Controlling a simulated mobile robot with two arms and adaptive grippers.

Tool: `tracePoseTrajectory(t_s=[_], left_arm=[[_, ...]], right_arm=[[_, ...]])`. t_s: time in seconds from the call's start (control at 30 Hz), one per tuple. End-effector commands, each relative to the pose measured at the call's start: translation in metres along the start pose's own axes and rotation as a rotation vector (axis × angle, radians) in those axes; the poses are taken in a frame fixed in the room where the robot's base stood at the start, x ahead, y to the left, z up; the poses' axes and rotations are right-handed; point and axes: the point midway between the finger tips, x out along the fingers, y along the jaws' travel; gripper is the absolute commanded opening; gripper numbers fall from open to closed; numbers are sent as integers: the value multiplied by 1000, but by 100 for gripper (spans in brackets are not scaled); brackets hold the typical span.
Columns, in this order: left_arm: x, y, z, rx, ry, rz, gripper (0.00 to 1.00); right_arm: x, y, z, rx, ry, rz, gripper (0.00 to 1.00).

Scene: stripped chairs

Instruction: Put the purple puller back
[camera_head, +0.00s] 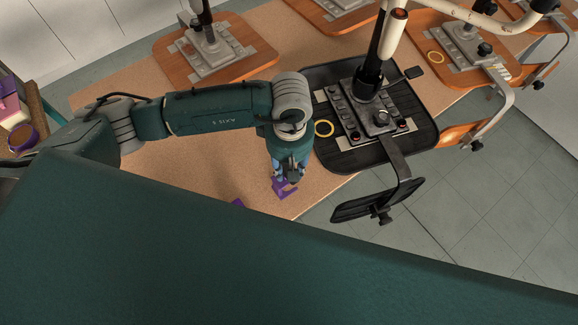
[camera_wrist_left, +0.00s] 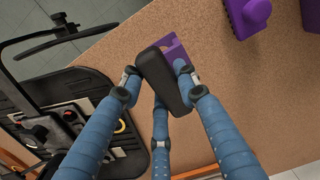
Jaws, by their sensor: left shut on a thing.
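The purple puller (camera_head: 283,189) is under my left gripper (camera_head: 290,172), low over the front edge of the tan bench. In the left wrist view, my left gripper (camera_wrist_left: 160,85) has its blue fingers closed around a dark block-like handle (camera_wrist_left: 165,80). A purple end (camera_wrist_left: 174,48) shows just beyond the handle; it seems to belong to the same tool. I cannot tell whether the tool touches the bench. My right gripper is not in view.
The bench (camera_head: 200,175) is bare left of the gripper. A black chair base (camera_head: 335,150) with a yellow ring (camera_head: 324,128) stands close on its right. Other purple items (camera_wrist_left: 245,15) lie on the bench. A purple ring (camera_head: 22,138) sits at far left. Wooden chair bases (camera_head: 225,55) stand behind.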

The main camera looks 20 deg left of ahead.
Motion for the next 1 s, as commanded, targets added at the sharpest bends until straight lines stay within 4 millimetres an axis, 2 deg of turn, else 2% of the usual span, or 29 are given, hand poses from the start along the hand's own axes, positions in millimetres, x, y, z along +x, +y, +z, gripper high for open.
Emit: tracePoseTrajectory(t_s=[0.13,0.53,0.57,0.63,1.0], left_arm=[[12,0,1,1,0,0,0],[17,0,0,1,1,2,0],[16,0,0,1,1,1,37],[16,0,0,0,1,1,50],[10,0,0,0,0,0,50]], right_arm=[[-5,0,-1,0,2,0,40],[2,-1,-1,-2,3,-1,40],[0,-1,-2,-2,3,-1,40],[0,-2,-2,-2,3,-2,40],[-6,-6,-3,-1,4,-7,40]])
